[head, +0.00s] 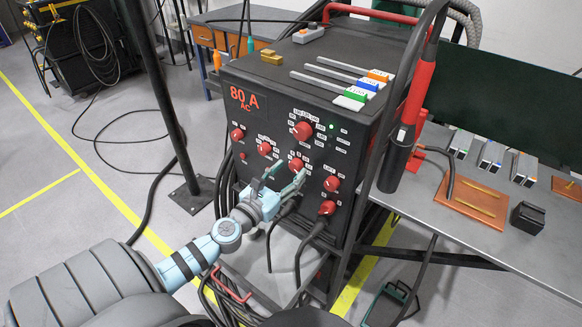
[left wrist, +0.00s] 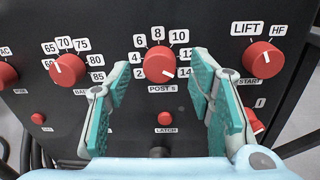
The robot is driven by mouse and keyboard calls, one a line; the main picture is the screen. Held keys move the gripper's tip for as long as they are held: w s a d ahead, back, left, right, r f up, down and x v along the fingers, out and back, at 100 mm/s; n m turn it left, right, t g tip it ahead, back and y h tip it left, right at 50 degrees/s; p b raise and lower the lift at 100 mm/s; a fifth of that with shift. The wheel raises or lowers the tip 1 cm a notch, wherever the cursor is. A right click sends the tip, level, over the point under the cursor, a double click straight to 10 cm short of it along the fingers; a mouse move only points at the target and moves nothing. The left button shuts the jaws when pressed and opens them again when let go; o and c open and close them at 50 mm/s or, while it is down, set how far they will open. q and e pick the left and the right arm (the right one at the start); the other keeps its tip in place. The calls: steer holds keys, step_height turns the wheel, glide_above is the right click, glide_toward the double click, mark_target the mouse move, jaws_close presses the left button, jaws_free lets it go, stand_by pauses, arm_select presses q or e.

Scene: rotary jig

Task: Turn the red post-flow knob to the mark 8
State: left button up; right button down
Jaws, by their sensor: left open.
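The red post-flow knob (left wrist: 160,63) is in the middle of the left wrist view, above the label "POST s", with marks from 2 to 14 around it. Its white pointer line points down and right, near the 14. The mark 8 (left wrist: 157,33) is straight above the knob. In the head view the knob (head: 296,164) is on the front panel. My left gripper (head: 279,180) is open and empty, facing the panel. In the left wrist view its teal fingers (left wrist: 159,78) stand left and right of the knob, with gaps on both sides. My right gripper is not in view.
The black machine (head: 240,185) has other red knobs close by: the balance knob (left wrist: 67,69) to the left and the start knob (left wrist: 261,60) to the right. A small red latch button (left wrist: 165,118) is below. Cables hang from the lower panel. A grey bench (head: 450,210) stands right.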

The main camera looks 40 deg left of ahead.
arm_select(q)
steer(key=shift+w+a, duration=0.1)
steer(key=shift+w, duration=0.65)
steer(key=shift+c, duration=0.5)
jaws_close()
